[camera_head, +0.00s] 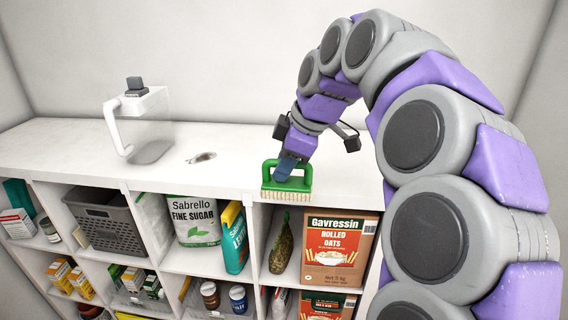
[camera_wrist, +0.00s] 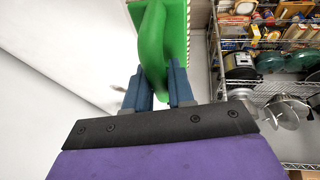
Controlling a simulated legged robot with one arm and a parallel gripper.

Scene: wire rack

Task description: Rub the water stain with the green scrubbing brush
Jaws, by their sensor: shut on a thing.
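The green scrubbing brush (camera_head: 287,183) has an arched handle and pale bristles pointing down. It is at the front edge of the white shelf top in the head view. My gripper (camera_head: 285,168) is shut on its handle, and the blue fingers show on either side of the green handle (camera_wrist: 153,45) in the wrist view. I cannot tell whether the bristles touch the surface. The water stain (camera_head: 202,158) is a small greyish-brown patch on the shelf top, left of and behind the brush, apart from it.
A clear pitcher (camera_head: 140,125) with a white handle stands left of the stain on the white shelf top (camera_head: 60,150). Compartments below hold a grey basket (camera_head: 105,220), a sugar bag (camera_head: 196,220) and an oats box (camera_head: 338,248). A wire rack (camera_wrist: 275,88) with pots shows in the wrist view.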

